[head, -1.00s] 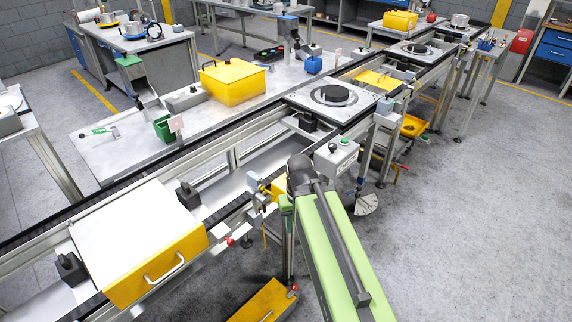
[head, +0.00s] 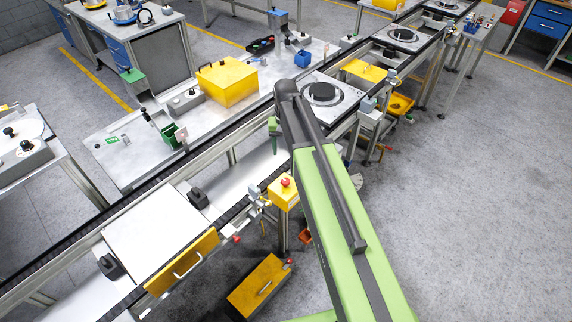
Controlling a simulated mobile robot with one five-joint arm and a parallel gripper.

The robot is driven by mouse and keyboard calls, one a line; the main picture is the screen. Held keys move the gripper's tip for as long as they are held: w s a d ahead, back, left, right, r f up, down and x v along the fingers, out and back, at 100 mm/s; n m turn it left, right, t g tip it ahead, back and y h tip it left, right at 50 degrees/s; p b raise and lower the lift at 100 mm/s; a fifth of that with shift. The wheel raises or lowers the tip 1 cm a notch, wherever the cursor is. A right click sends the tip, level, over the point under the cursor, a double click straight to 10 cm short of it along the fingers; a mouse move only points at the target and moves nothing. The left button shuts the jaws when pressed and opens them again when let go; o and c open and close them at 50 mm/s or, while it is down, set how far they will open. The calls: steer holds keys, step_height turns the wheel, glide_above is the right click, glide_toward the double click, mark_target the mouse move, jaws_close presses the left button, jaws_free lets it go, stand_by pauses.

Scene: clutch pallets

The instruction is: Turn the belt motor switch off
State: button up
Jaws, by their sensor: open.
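No control in view can be told for certain as the belt motor switch. A yellow box with a red button (head: 284,192) stands at the near side of the conveyor (head: 225,152), just left of my arm. The grey box with a green button and a label, seen earlier beside the conveyor, is now hidden behind my arm. My green and dark arm reaches up over the conveyor's near edge, and a short green part of it hangs down at the elbow. My gripper does not show; the arm hides it.
A pallet with a black disc (head: 323,94) is just right of my elbow. A yellow case (head: 258,287) lies on the floor. The floor at right is clear.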

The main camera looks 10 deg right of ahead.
mark_target(286, 180)
step_height(286, 180, down, 18)
steer(key=b, duration=1.8)
steer(key=shift+r, duration=0.25)
